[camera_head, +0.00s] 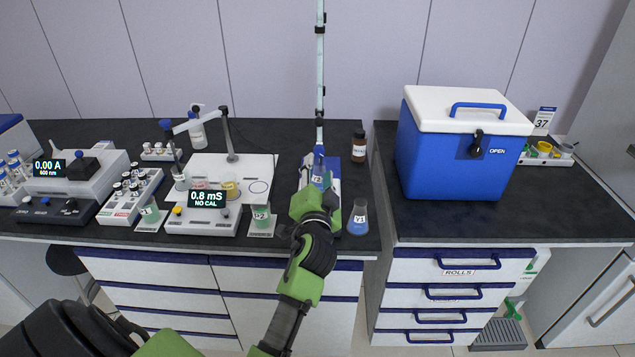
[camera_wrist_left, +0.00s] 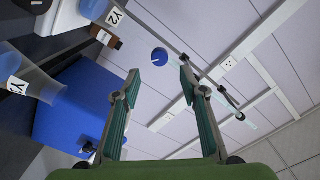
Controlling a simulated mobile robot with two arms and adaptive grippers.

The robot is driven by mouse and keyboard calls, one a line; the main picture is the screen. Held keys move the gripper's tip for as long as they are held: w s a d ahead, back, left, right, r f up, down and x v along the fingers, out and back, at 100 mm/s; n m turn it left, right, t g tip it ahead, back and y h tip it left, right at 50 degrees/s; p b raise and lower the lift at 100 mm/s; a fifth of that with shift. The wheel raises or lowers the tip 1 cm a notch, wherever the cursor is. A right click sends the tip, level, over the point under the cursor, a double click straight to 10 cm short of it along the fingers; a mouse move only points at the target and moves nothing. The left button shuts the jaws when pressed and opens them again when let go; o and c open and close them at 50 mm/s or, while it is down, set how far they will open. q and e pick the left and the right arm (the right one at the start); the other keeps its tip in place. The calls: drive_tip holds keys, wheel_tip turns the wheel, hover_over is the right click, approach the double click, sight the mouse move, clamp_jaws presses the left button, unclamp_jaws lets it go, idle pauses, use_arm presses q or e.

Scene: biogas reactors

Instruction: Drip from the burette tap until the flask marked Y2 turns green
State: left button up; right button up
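The burette (camera_head: 320,70) stands upright at the back of the dark bench. The flask marked Y2 (camera_head: 320,172) is below it, partly hidden by my left gripper; its contents look blue. In the left wrist view the Y2 flask (camera_wrist_left: 95,8) is at the top left. A round blue knob, probably the burette tap (camera_wrist_left: 160,57), shows between my left fingertips, with no visible contact. My left gripper (camera_wrist_left: 160,72) is open and also shows in the head view (camera_head: 318,190), in front of the burette stand. My right gripper is not in view.
Flask Y1 (camera_head: 358,217), with blue liquid, stands close to the right of my left gripper. A brown bottle (camera_head: 359,146) is behind it. A meter (camera_head: 207,200) and a green flask (camera_head: 261,216) stand to the left. A blue cooler (camera_head: 455,150) is on the right bench.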

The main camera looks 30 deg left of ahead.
use_arm(q)
drive_tip(key=v, duration=0.5)
drive_tip(key=shift+s, duration=0.15)
drive_tip(key=s+d+f+n+g+h, duration=0.1)
drive_tip(key=s+d+f+g+h, duration=0.15)
drive_tip(key=s+f, duration=0.4)
drive_tip(key=s+d+f+n+g+h, duration=0.1)
drive_tip(key=s+d+f+g+h, duration=0.15)
drive_tip(key=s+f, duration=0.45)
drive_tip(key=s+d+f+g+h, duration=0.25)
drive_tip(key=s+d+f, duration=0.2)
drive_tip(key=s, duration=0.35)
drive_tip(key=s+d+f+g+h, duration=0.2)
drive_tip(key=s+d+f+g, duration=0.25)
drive_tip(key=s, duration=0.35)
wheel_tip(320, 180, down, 26)
drive_tip(key=s+d+m+g, duration=0.1)
drive_tip(key=s, duration=0.1)
drive_tip(key=s+a+f+g, duration=0.1)
drive_tip(key=s+a+f, duration=0.2)
drive_tip(key=s+f, duration=1.3)
drive_tip(key=shift+s+f, duration=0.2)
drive_tip(key=shift+s, duration=0.65)
